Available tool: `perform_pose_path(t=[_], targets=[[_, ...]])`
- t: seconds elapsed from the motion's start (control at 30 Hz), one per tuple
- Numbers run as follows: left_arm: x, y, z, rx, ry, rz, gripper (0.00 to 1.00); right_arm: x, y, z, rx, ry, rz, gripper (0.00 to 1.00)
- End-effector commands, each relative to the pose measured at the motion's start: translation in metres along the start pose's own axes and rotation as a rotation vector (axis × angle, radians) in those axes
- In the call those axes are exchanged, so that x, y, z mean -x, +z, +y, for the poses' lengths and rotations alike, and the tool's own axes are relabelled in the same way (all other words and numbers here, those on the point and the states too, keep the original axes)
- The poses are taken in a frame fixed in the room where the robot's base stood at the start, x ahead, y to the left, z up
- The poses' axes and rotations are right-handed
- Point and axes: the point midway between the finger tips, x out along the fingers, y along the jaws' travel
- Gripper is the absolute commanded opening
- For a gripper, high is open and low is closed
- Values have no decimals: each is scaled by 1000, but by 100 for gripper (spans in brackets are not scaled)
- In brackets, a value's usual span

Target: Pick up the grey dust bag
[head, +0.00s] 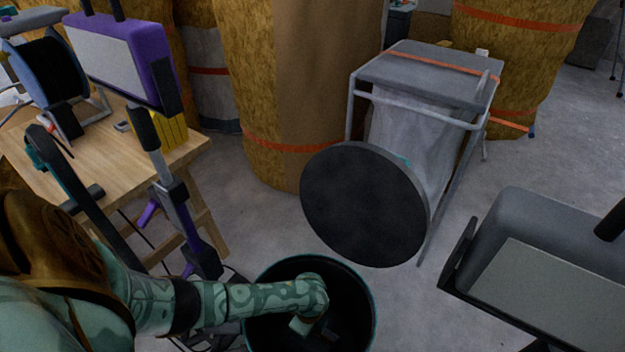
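A pale grey bag (405,128), which looks like the grey dust bag, hangs in a tubular metal stand (352,108) right of centre. The stand's grey lid (425,68) covers its top, and a round black disc hides the bag's lower left part. A green patterned arm, seemingly my left, comes in from the lower left and bends down into a black bin. No right gripper shows.
The black bin with a teal rim (369,310) stands at the bottom. The black disc (365,203) is between it and the stand. A wooden bench (185,145) is at left; a grey device (550,265) at lower right. Large wrapped rolls (250,75) stand behind. Some floor is clear.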

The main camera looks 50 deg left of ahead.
Motion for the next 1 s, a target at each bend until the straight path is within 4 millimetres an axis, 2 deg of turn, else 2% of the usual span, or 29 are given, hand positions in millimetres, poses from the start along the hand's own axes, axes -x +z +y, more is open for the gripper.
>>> perform_pose_path(t=[0.17, 0.2, 0.3, 0.33, 1.0], targets=[[1, 0, -1, 0, -2, 0, 35, 1, 0, 0, -1, 0, 1, 0], [1, 0, -1, 0, -2, 0, 32, 1, 0, 0, -1, 0, 2, 0], [1, 0, -1, 0, -2, 0, 4, 1, 0, 0, -1, 0, 2, 0], [1, 0, -1, 0, -2, 0, 0, 1, 0, 0, -1, 0, 2, 0], [0, 0, 0, 1, 0, -1, 0, 0, 0, 0, -1, 0, 1, 0]])
